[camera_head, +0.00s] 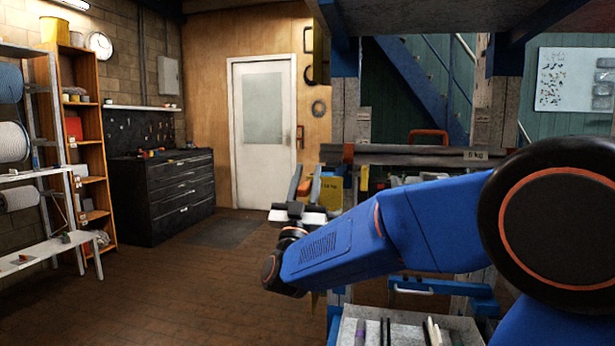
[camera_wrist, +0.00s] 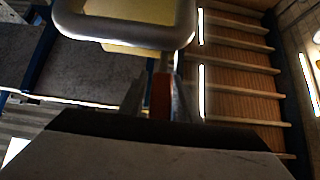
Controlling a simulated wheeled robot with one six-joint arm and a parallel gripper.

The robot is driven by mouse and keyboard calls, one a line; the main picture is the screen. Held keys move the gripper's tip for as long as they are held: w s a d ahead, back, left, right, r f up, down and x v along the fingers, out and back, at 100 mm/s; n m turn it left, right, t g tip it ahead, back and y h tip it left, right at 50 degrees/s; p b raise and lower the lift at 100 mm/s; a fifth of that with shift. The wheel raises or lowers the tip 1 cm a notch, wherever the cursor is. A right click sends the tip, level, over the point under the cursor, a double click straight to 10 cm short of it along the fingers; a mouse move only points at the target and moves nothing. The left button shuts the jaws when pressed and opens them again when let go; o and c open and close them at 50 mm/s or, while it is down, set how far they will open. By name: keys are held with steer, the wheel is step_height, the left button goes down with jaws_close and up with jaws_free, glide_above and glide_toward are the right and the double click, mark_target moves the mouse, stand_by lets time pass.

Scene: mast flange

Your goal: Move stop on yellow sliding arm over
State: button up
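My gripper (camera_head: 304,184) is at the end of my blue arm, left of the middle in the head view. Its two grey fingers point up and away. A small orange-red piece (camera_head: 304,188), perhaps the stop, shows between the fingers. In the wrist view the red piece (camera_wrist: 161,95) also shows between the fingers (camera_wrist: 160,97). I cannot tell whether both fingers touch it. A yellow part with dark marks (camera_head: 330,193), perhaps the yellow sliding arm, is just right of the fingers. My arm hides what lies below and behind it.
A grey bar (camera_head: 420,158) on the blue frame runs just right of the gripper. A light rounded frame around a yellow surface (camera_wrist: 125,22) is close above the fingers in the wrist view. A tool tray (camera_head: 402,330) is below my arm. The floor at left is clear.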

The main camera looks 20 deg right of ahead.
jaws_close()
steer(key=shift+r, duration=0.1)
